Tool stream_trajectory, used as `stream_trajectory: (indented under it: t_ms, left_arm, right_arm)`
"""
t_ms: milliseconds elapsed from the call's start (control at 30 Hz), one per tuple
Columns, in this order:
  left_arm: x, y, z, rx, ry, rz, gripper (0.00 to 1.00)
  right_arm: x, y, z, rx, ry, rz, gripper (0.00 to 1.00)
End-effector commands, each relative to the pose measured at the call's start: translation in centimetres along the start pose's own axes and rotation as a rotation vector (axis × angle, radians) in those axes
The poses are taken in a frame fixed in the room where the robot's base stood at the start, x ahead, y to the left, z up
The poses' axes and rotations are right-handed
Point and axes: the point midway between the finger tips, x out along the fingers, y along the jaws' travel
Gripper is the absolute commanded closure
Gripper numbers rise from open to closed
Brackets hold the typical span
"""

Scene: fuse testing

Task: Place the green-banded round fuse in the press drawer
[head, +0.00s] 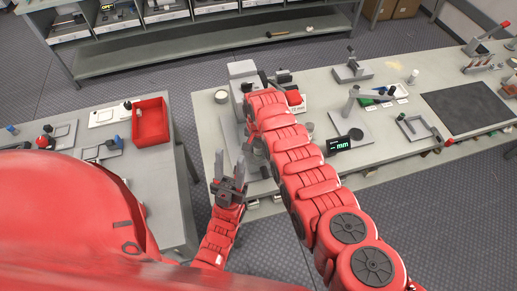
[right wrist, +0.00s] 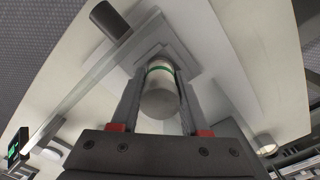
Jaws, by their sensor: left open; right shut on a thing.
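The green-banded round fuse (right wrist: 160,100) is a pale grey cylinder with a green ring. In the right wrist view my right gripper (right wrist: 160,68) is shut on it, one finger on each side. A pale stepped block (right wrist: 195,62) lies beyond the fuse; I cannot tell if the fuse touches it. In the head view my right arm hides the fuse and right gripper over the left part of the bench. My left gripper (head: 230,184) is open and empty at that bench's front left edge. I cannot make out the press drawer clearly.
The main bench (head: 208,125) holds a small display (head: 338,145), a stand (head: 352,108) and a dark mat (head: 466,107). A side table at left carries a red bin (head: 150,121). Open floor separates the two. A round pale item (right wrist: 264,143) shows at right in the wrist view.

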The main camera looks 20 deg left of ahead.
Motion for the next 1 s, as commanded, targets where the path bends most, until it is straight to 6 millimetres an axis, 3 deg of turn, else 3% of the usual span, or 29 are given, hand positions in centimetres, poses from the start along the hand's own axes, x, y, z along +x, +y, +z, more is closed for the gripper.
stream_trajectory:
  t_ms: [233,267,433,867,1000]
  left_arm:
    - [-0.5,0.0,0.1,0.000,0.000,0.000,0.57]
    - [-0.4,0.0,0.1,0.000,0.000,0.000,0.57]
    - [-0.3,0.0,0.1,0.000,0.000,0.000,0.57]
    - [-0.2,0.0,0.0,0.000,0.000,0.000,0.57]
    - [-0.5,0.0,0.1,0.000,0.000,0.000,0.57]
  right_arm:
    - [0.4,0.0,0.0,0.001,0.000,0.001,1.00]
    - [0.4,0.0,0.0,0.001,0.000,0.001,0.53]
    - [0.3,0.0,0.0,0.001,0.000,0.001,0.25]
    - [-0.2,0.0,-0.1,0.000,-0.001,0.002,0.25]
    - [-1.3,-0.1,-0.3,0.000,0.004,-0.001,0.25]
